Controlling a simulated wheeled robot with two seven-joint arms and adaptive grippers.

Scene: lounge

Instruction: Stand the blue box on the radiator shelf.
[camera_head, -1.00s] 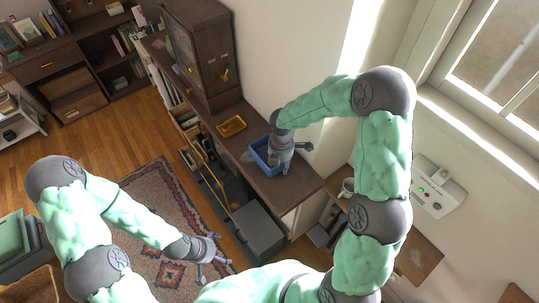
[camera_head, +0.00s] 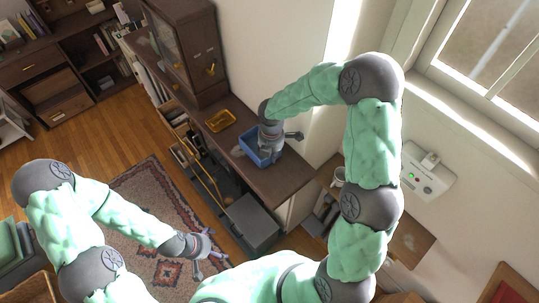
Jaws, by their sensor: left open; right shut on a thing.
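The blue box (camera_head: 247,146) is an open-topped tray-like bin on the dark brown cabinet top (camera_head: 285,188), near the wall. My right gripper (camera_head: 270,158) points down at the box and is shut on it, covering its right part. I cannot tell whether the box is lifted off the cabinet top. My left gripper (camera_head: 212,257) is open and empty, low over the rug. I cannot tell for sure which surface is the radiator shelf; a wooden board (camera_head: 411,243) sits low by the wall at right.
A yellow tray (camera_head: 221,120) lies on the cabinet top beside the box, before a tall dark cabinet (camera_head: 190,45). A white mug (camera_head: 338,176) stands right of the cabinet. A white wall panel (camera_head: 430,178) is below the window.

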